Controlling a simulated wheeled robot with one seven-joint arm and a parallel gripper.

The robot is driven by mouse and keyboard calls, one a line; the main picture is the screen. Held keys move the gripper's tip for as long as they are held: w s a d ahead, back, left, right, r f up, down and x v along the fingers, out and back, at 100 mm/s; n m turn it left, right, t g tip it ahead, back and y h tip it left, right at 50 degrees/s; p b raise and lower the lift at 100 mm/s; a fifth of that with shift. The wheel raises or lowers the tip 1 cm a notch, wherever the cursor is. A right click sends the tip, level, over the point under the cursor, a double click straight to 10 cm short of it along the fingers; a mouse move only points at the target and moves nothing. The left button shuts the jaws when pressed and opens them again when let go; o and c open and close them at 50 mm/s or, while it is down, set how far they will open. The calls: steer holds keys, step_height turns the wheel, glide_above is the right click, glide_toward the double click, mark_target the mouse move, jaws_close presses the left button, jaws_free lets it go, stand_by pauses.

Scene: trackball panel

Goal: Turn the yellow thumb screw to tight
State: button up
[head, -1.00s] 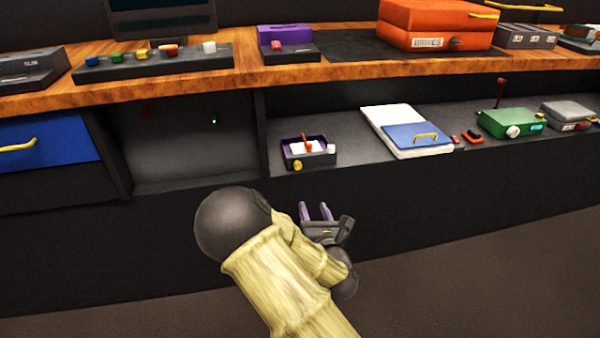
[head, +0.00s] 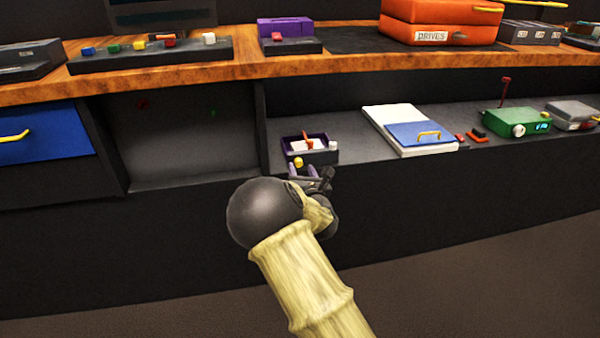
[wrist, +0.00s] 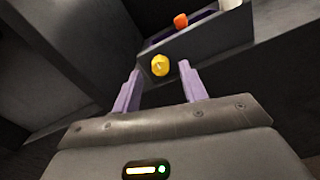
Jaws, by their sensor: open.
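The yellow thumb screw (head: 298,162) sits on the front face of a small dark box (head: 325,156) on the lower shelf. In the wrist view the screw (wrist: 160,65) lies ahead of and between my two purple fingers, apart from both. My gripper (head: 302,172) is open and empty just below and in front of the screw; its spread fingers also show in the wrist view (wrist: 158,82). The box holds a purple-lined tray with a red-orange lever (head: 308,140) and has a white knob (head: 333,145) at its right. The fingertips' exact distance from the screw is hard to tell.
A white and blue panel (head: 425,135) with a yellow handle lies to the right on the shelf, with a green box (head: 515,121) further right. A shelf divider (head: 259,125) stands left of the dark box. The wooden counter (head: 350,67) overhangs above.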

steer(key=shift+x, duration=0.8)
steer(key=c, duration=0.9)
steer(key=shift+a, duration=0.15)
jaws_close()
